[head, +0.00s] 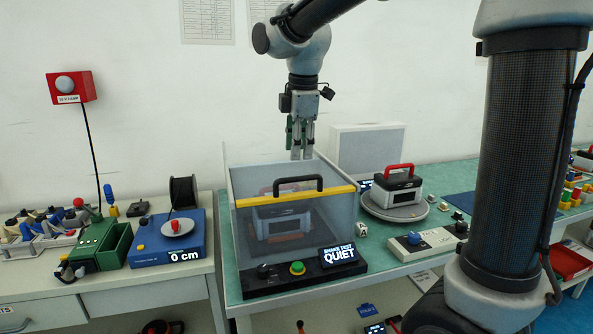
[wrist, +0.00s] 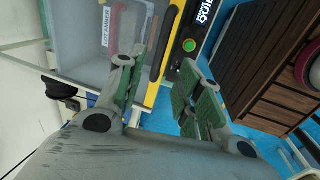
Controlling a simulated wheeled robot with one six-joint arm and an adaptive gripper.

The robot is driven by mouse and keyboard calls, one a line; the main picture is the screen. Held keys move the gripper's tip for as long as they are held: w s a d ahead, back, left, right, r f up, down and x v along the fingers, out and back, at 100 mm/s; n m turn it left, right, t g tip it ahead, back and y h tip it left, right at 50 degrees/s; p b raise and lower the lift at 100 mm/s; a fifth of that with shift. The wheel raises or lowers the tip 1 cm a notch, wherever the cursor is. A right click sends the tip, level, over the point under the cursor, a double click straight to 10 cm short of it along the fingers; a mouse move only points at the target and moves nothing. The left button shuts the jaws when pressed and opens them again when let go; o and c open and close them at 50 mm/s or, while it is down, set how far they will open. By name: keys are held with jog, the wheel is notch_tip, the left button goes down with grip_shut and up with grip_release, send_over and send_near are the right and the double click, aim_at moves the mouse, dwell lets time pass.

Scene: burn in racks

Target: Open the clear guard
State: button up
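The clear guard (head: 245,190) is a see-through box with a yellow front edge (head: 298,196) and a black handle (head: 298,178). It stands down over the shake-test machine (head: 305,278), whose display reads QUIET. My gripper (head: 301,156) hangs above the rear part of the guard, pointing down, apart from the handle in the head view. In the wrist view its green-padded fingers (wrist: 160,98) are spread with nothing between them. The yellow edge (wrist: 167,55) shows beyond them, and my gripper hides part of the guard.
A green start button (head: 297,267) sits on the machine's front. To the right, a device with a red handle (head: 397,184) rests on a round plate, near a control box (head: 427,243). A blue unit reading 0 cm (head: 168,245) stands left. A grey box (head: 367,150) stands behind.

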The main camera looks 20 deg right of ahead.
jog(key=f, duration=0.2)
jog(key=w+f, duration=0.1)
jog(key=f, duration=0.4)
jog(key=shift+w+f, duration=0.25)
jog(key=shift+f, duration=0.15)
jog(key=shift+c, duration=0.3)
grip_shut()
